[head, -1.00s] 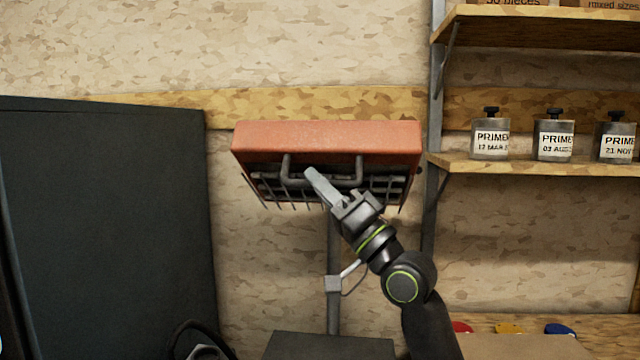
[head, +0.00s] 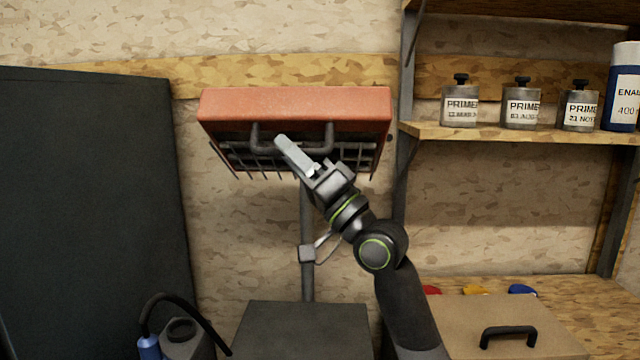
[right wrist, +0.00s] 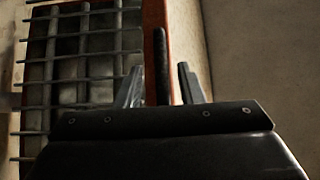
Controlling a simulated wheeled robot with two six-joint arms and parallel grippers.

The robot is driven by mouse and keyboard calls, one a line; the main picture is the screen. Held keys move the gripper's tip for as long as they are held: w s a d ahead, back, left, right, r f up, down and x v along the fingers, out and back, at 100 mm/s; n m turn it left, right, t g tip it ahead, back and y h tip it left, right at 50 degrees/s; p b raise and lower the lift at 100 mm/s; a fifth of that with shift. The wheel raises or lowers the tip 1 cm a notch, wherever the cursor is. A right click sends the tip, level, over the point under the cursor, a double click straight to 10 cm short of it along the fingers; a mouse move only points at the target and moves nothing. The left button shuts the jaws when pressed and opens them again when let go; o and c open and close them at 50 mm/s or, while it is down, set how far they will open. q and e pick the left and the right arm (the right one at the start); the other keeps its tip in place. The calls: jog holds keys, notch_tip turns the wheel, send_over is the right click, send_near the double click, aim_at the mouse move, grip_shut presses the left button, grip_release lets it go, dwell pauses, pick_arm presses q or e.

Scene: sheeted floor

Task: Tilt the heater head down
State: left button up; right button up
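The heater head (head: 295,108) is a red box on a grey post (head: 307,235). A dark wire grille (head: 350,160) shows on its underside, and a grey bar handle (head: 329,138) stands off its front. In the right wrist view the grille (right wrist: 85,60) is at left and the red casing (right wrist: 154,18) runs beside it. My right gripper (head: 286,145) is at the handle. The wrist view shows its fingers (right wrist: 160,88) apart, with the dark handle bar (right wrist: 160,60) between them and gaps on both sides. My left gripper is out of view.
A large dark panel (head: 90,190) stands at left. Shelves (head: 520,132) with primer tins (head: 521,105) are at right. A bench with a handled box lid (head: 490,320) is at lower right. A dark box (head: 300,320) sits below the heater, and a canister (head: 185,340) at lower left.

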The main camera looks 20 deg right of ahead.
pick_arm(q)
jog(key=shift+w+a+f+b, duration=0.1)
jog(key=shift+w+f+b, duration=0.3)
jog(key=shift+b, duration=0.4)
pick_arm(e)
jog(key=v, duration=1.7)
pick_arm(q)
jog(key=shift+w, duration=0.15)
